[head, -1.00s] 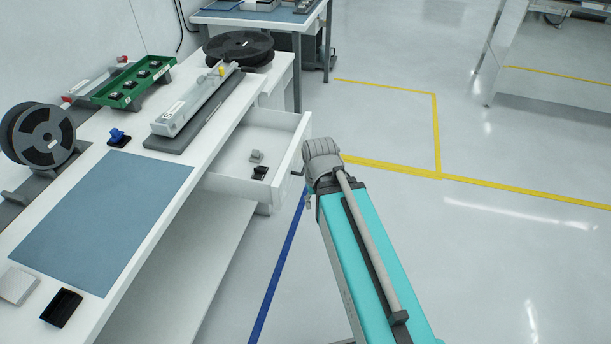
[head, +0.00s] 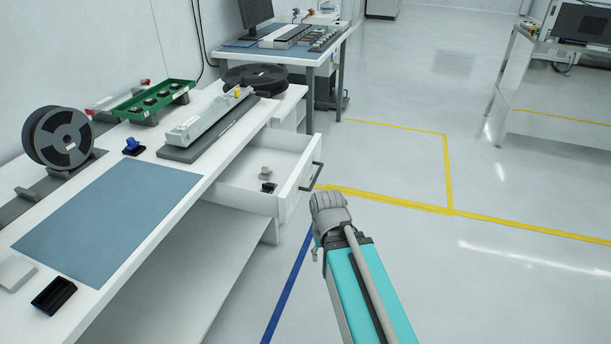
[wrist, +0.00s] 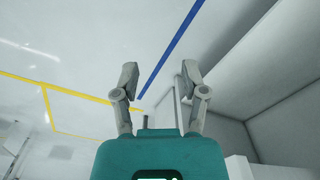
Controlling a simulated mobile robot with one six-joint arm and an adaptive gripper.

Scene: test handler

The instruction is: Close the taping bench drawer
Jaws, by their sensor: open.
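The taping bench drawer (head: 240,184) is pulled out from under the right side of the white bench in the head view. Its front panel (head: 292,194) carries a dark bar handle (head: 313,177), which shows clear of my arm. A small grey piece (head: 265,171) and a small black piece (head: 268,187) lie inside. My arm's grey end is just below and right of the drawer front, apart from the handle in the picture. My gripper (wrist: 159,74) is open and empty in the wrist view, its two fingers spread above the floor. The head view mostly hides the fingers.
The bench top (head: 215,165) holds a blue mat (head: 110,215), reels (head: 62,137), a grey taping unit (head: 208,122) and a green tray (head: 155,98). A second bench (head: 300,48) stands behind. The floor to the right is clear, with yellow lines (head: 390,202).

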